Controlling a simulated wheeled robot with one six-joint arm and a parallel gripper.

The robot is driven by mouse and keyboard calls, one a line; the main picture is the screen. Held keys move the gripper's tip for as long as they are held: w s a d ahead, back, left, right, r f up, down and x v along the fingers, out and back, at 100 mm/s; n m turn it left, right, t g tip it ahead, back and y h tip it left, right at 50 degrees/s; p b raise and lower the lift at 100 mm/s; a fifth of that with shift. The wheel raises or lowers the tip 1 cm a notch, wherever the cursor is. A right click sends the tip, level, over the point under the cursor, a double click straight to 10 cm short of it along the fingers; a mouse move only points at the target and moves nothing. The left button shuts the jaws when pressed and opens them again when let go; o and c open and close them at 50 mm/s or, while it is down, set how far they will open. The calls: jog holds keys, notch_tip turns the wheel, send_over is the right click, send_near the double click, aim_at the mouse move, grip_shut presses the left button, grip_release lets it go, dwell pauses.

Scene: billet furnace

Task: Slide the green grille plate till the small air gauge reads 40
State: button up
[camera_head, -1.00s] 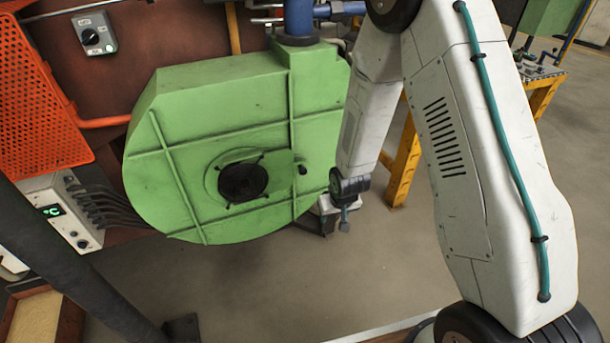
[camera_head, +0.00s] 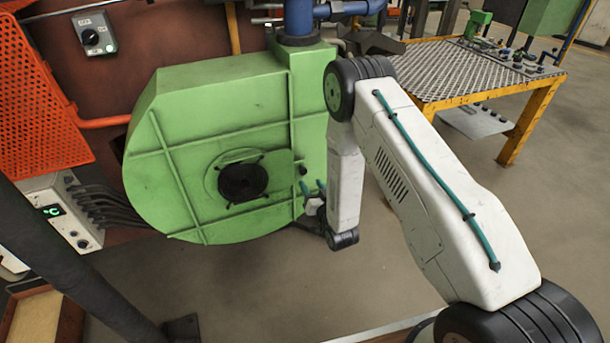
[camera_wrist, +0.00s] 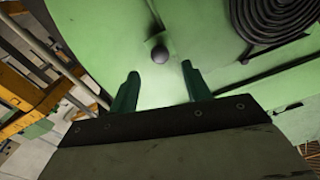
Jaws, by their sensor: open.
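The green blower housing (camera_head: 180,120) has a round black grille (camera_head: 242,182) on its face. A small dark knob (camera_head: 303,170) sits to the right of the grille; it also shows in the wrist view (camera_wrist: 160,52). The green plate's outline is hard to tell from the green housing. My gripper (camera_head: 313,187) is close to the housing face, just below and right of the knob. In the wrist view its two teal fingers are apart and empty (camera_wrist: 160,75), with the knob just beyond and between their tips. I cannot make out the small air gauge.
A yellow-framed table (camera_head: 470,75) with a mesh top stands to the right. An orange perforated panel (camera_head: 40,100), a grey switch box (camera_head: 93,32) and a control box with a green display (camera_head: 60,212) are on the left. The floor below the blower is clear.

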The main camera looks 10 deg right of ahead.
aim_at(304, 173)
jog(key=w, duration=0.4)
jog(key=w+a, duration=0.1)
jog(key=w, duration=0.1)
jog(key=shift+w, duration=0.2)
